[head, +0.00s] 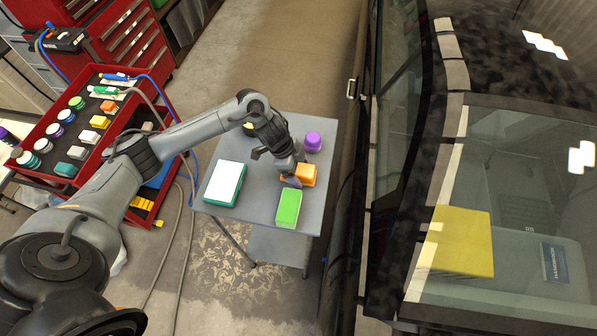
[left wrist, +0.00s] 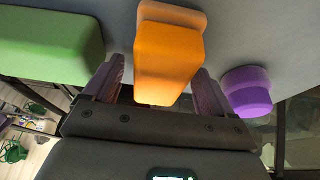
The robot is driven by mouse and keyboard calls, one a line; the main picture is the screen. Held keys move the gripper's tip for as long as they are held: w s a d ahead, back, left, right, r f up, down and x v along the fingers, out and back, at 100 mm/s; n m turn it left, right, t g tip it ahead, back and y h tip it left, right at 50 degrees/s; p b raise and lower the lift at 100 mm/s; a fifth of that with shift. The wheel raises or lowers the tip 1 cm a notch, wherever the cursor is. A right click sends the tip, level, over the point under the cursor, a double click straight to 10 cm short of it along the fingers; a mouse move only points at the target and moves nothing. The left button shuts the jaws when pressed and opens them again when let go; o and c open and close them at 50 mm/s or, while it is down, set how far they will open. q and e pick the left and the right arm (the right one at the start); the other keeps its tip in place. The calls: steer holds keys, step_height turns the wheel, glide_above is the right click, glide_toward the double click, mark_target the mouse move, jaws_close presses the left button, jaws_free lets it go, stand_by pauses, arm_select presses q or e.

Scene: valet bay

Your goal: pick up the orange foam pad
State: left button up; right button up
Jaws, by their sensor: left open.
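The orange foam pad (head: 306,174) stands on the small grey table (head: 262,192), toward its right side. In the left wrist view the pad (left wrist: 168,62) is a block with a wider base, and it sits between the two fingers. My left gripper (head: 291,178) is open at the pad, with one finger on each side of it. In the left wrist view the left gripper (left wrist: 160,82) shows small gaps beside the pad. Whether a finger touches it is hard to tell. My right gripper is not in view.
A green block (head: 288,208), a white-topped teal block (head: 225,184) and a purple pad (head: 313,141) share the table. A yellow item (head: 249,128) is partly hidden behind my arm. A red cart (head: 92,124) stands left. A dark car (head: 385,140) stands close on the right.

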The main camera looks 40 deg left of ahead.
mark_target(308, 170)
arm_select(q)
steer(key=c, duration=1)
steer(key=shift+c, duration=0.2)
steer(key=shift+r, duration=0.6)
steer(key=r, duration=0.1)
steer(key=r+b, duration=0.1)
steer(key=d+r, duration=0.1)
steer(key=r, duration=0.1)
steer(key=shift+w, duration=0.25)
steer(key=w+d+r, duration=0.4)
steer(key=d+r, duration=0.2)
steer(key=d, duration=0.3)
steer(key=shift+w+d+r, duration=0.15)
steer(key=shift+w+d, duration=0.1)
steer(key=shift+d, duration=0.05)
